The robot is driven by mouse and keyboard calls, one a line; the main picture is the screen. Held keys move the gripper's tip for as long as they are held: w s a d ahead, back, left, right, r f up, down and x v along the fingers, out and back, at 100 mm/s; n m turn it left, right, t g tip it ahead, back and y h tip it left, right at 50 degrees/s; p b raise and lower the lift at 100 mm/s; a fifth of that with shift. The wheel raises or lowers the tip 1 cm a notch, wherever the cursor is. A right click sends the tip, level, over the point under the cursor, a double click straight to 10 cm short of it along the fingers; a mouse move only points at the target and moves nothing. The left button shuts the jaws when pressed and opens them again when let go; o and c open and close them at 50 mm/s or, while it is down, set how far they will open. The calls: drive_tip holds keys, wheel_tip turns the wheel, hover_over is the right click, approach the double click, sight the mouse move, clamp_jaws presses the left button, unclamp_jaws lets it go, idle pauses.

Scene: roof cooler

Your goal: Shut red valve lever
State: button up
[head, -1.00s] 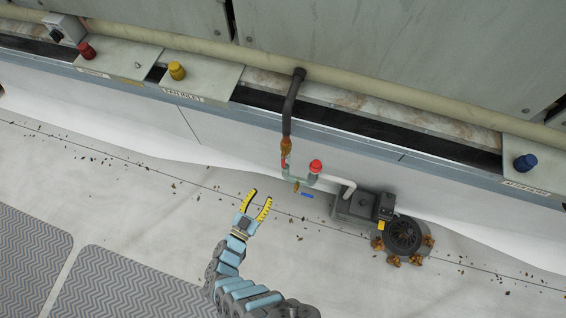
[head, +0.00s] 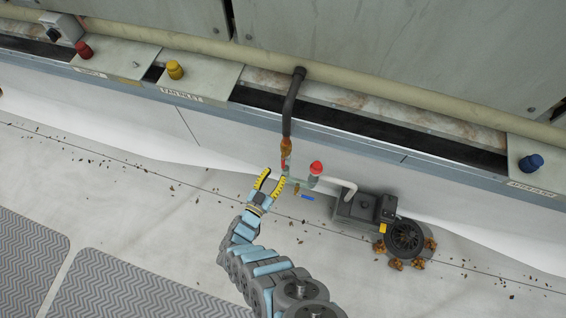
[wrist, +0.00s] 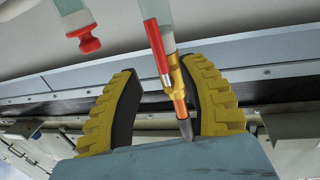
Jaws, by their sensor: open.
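The red valve lever (head: 284,163) is a slim red bar along the upright pipe below a brass fitting (head: 286,145). In the wrist view the lever (wrist: 157,47) lies against a grey-green pipe and points nearly straight along it. My gripper (head: 273,177) is open and empty, with yellow ridged fingers, just below and left of the lever. In the wrist view the lever and brass fitting show in the gap between my fingers (wrist: 162,70). I see no grip on the lever, and cannot tell whether a finger touches the pipe.
A red round cap (head: 316,167) tops a nearby pipe branch, with a blue lever (head: 307,197) below. A dark pump (head: 360,206) stands right. The cooler's ledge (head: 340,145) runs behind the pipe. The debris-strewn floor at left is largely clear.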

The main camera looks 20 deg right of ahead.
sight(282, 164)
drive_tip(key=shift+b+x, duration=0.9)
drive_tip(key=shift+x, duration=2.25)
clamp_jaws()
